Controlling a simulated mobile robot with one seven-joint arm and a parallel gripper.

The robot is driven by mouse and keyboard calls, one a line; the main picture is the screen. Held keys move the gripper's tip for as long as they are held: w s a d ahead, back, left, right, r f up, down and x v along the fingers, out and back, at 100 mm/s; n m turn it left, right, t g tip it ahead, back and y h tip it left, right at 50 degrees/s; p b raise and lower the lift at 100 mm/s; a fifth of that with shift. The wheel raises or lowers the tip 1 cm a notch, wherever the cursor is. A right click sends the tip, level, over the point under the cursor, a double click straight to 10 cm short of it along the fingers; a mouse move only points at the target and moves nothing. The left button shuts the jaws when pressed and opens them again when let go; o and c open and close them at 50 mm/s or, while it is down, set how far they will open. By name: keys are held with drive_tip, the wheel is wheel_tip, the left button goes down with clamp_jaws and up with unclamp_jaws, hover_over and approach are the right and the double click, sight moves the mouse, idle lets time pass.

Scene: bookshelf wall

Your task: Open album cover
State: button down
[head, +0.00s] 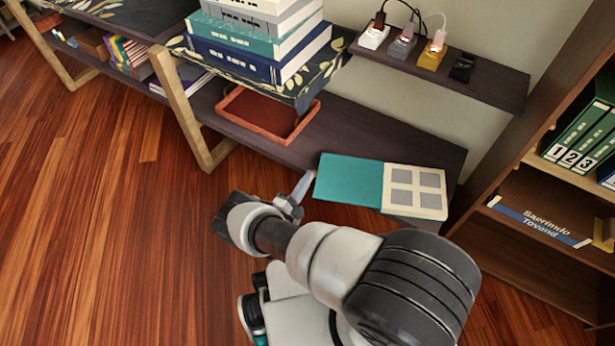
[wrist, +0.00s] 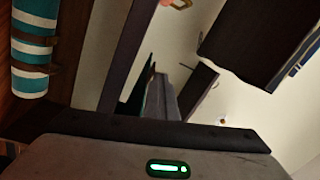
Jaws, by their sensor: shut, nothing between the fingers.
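The album lies on the low dark shelf in the head view. Its teal cover (head: 348,181) is folded out flat to the left, and its cream page (head: 414,189) with grey squares lies exposed on the right. My gripper (head: 304,186) is shut and empty, just left of the teal cover's left edge. Whether its tips touch the cover is unclear. In the wrist view my shut fingers (wrist: 164,96) show in the middle, with a thin dark teal edge beside them; I cannot tell for sure that this is the cover.
A red-brown tray (head: 268,113) sits behind the album, under a stack of books (head: 262,45). A wooden leg (head: 190,115) stands to the left. A small wall shelf (head: 445,65) with several gadgets is above. A bookcase (head: 555,215) stands on the right. The left floor is clear.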

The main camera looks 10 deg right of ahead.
drive_tip(key=shift+f, duration=0.15)
drive_tip(key=d+r+m+g+h+p, duration=0.2)
drive_tip(key=r+m+g, duration=0.45)
drive_tip(key=r, duration=0.65)
drive_tip(key=d+r+m+g+h+p, duration=0.1)
drive_tip(key=d+r+m+g+p, duration=0.15)
drive_tip(key=r+m, duration=0.85)
drive_tip(key=s+d+r+m+g+y, duration=0.1)
drive_tip(key=s+r+m+g+y, duration=0.15)
drive_tip(key=r+m, duration=0.35)
drive_tip(key=s+r+m+g+y, duration=0.2)
drive_tip(key=s+r+m+g, duration=0.1)
drive_tip(key=r, duration=0.5)
drive_tip(key=s+a+r+m+t+y, duration=0.3)
drive_tip(key=s+r+m+y, duration=0.3)
drive_tip(key=s+r+m, duration=0.45)
drive_tip(key=s+a+r+m+t+y, duration=0.3)
drive_tip(key=s+r+m+y, duration=0.2)
drive_tip(key=s+r+m, duration=0.55)
wheel_tip(320, 180, up, 24)
drive_tip(key=w+m+p, duration=0.1)
drive_tip(key=p, duration=2.2)
drive_tip(key=shift+r+m, duration=0.25)
drive_tip(key=shift+m, duration=0.1)
drive_tip(key=shift+w, duration=0.1)
